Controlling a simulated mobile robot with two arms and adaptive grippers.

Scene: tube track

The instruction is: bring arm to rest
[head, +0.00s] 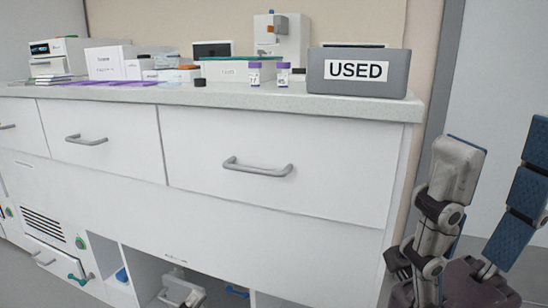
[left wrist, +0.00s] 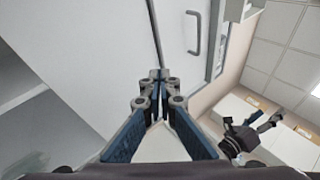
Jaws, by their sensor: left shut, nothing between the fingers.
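My left gripper (left wrist: 158,76) is shut and empty in the left wrist view, its blue-padded fingers meeting at the tips in front of the white cabinet. My right gripper (head: 503,138) is at the far right of the head view, beside the cabinet's end. Its two fingers stand apart with nothing between them. It also shows at the right of the left wrist view (left wrist: 265,119).
The white cabinet (head: 270,215) has drawers with grey handles and open lower compartments. On its counter (head: 220,97) stand a grey bin marked USED (head: 356,92), two purple-capped tubes (head: 283,75), boxes and instruments. Floor room beside the cabinet is partly hidden by my right arm.

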